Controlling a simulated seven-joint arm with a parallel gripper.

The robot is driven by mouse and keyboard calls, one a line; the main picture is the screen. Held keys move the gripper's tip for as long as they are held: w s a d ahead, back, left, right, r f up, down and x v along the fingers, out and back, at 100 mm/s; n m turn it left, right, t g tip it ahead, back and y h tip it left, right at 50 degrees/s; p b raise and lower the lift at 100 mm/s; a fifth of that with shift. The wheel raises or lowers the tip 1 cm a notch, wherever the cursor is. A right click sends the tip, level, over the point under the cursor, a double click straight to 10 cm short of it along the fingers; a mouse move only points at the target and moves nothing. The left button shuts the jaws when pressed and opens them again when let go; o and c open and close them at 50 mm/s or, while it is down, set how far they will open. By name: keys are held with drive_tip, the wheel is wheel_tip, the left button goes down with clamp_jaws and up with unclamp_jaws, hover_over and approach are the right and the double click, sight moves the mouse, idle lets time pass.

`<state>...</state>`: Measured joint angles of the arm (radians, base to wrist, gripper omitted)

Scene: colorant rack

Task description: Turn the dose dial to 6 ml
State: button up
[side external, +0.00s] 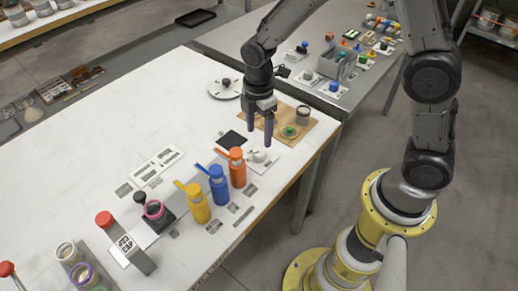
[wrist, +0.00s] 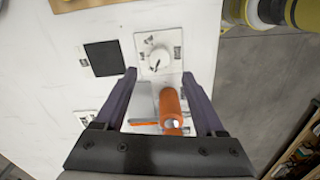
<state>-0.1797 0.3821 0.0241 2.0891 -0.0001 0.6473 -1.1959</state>
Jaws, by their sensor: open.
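The dose dial is a white round knob on a square white plate. In the wrist view the dial (wrist: 159,57) lies just beyond my fingertips, with a dark mark on its lower-left side; the scale is too small to read. In the side view the dial (side external: 260,156) sits below my gripper, beside the orange bottle. My gripper (side external: 260,134) points down, open and empty, above the dial plate and apart from it. In the wrist view the fingers of my gripper (wrist: 159,74) are spread wider than the dial.
An orange bottle (side external: 237,168) stands close to the dial, with blue (side external: 218,187) and yellow (side external: 198,203) bottles beyond it. A black square pad (side external: 232,139) lies left of the dial. A wooden board (side external: 307,125) with a green-topped item and a jar lies behind it.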

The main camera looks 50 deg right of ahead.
sight(259, 152)
wheel_tip(259, 152, down, 8)
drive_tip(key=shift+r, duration=0.2)
clamp_jaws()
idle(0.4)
